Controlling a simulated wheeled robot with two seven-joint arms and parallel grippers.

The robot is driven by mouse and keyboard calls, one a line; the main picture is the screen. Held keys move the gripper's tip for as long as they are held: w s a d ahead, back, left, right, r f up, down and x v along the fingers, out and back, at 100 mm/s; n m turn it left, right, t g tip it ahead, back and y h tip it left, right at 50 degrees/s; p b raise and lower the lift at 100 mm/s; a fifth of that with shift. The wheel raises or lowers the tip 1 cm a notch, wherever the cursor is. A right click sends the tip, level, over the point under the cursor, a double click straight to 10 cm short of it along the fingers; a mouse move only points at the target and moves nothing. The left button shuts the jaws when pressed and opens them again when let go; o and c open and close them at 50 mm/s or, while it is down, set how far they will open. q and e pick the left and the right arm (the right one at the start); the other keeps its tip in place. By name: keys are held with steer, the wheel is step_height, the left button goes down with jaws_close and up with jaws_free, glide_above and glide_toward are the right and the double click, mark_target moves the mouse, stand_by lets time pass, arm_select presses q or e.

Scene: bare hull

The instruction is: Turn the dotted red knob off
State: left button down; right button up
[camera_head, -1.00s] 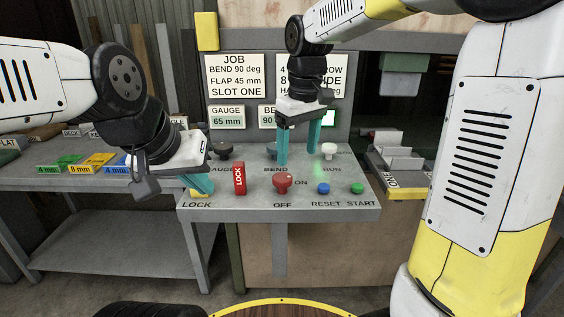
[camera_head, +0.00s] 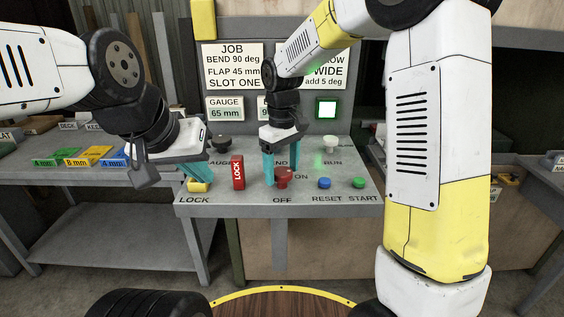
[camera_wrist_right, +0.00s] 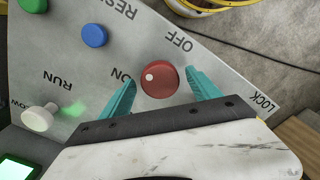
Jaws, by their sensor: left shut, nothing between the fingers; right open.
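The red knob (camera_head: 283,176) stands on the sloped grey panel between the words ON and OFF. In the right wrist view the red knob (camera_wrist_right: 160,78) shows a white dot at its left side, towards the word ON. My right gripper (camera_head: 281,180) is open over the knob in the head view. In the right wrist view its teal fingers (camera_wrist_right: 162,92) stand on either side of the knob, with a small gap to each. My left gripper (camera_head: 198,180) is shut and empty, near the yellow knob above LOCK.
A red LOCK tag (camera_head: 238,174) stands left of the red knob. A blue button (camera_head: 324,183), a green button (camera_head: 358,182) and a white knob (camera_head: 330,144) are to the right. A black knob (camera_head: 221,143) sits behind. A lit screen (camera_head: 326,109) is above.

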steer(key=c, duration=1.4)
steer(key=shift+o, duration=0.2)
steer(key=shift+m, duration=0.3)
steer(key=m, duration=1.3)
steer(key=shift+m, duration=2.1)
